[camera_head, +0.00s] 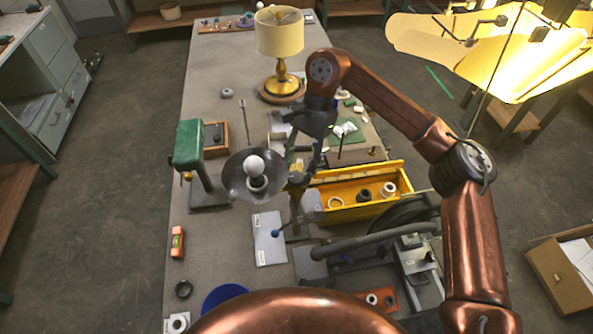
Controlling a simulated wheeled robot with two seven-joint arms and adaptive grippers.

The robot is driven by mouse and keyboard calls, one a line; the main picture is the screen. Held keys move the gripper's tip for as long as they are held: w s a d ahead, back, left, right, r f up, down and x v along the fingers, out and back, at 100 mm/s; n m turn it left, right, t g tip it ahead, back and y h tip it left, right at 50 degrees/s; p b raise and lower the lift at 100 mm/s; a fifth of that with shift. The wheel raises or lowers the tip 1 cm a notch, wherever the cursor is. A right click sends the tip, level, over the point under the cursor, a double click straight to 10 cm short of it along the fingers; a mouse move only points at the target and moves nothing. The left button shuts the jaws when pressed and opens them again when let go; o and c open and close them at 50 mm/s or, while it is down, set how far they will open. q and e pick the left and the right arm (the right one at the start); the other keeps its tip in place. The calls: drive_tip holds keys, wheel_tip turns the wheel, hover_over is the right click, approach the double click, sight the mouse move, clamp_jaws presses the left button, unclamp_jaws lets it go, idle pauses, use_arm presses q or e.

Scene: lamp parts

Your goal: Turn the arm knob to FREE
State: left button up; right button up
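A lever with a blue ball knob (275,233) reaches over a pale plate (268,250) that carries small labels. The label text is too small to read, so I cannot tell the knob's setting. The lever comes from the foot of a dark upright stand (296,212). A metal reflector with a white bulb (254,168) is beside the top of this stand. My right gripper (304,158) points down above and beyond the stand, with its fingers apart. It appears empty and away from the blue knob. My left gripper is out of view.
A yellow box (352,214) with rings stands right of the stand. A green-headed post (190,146) stands to the left. A clamp-like metal fixture (415,262) sits at front right. The left bench surface is mostly free.

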drive_tip(key=v, duration=1)
drive_tip(key=shift+r, duration=0.35)
drive_tip(key=shift+w+d+f, duration=0.1)
drive_tip(key=shift+d, duration=0.05)
drive_tip(key=s+f+m+t+y+b, duration=0.15)
drive_tip(key=s+f+m+t, duration=0.4)
drive_tip(key=m, duration=1.25)
drive_tip(key=shift+t+h, duration=0.25)
drive_tip(key=shift+t, duration=0.2)
drive_tip(key=x, duration=0.6)
drive_tip(key=shift+s+a, duration=0.1)
drive_tip(key=shift+a, duration=0.2)
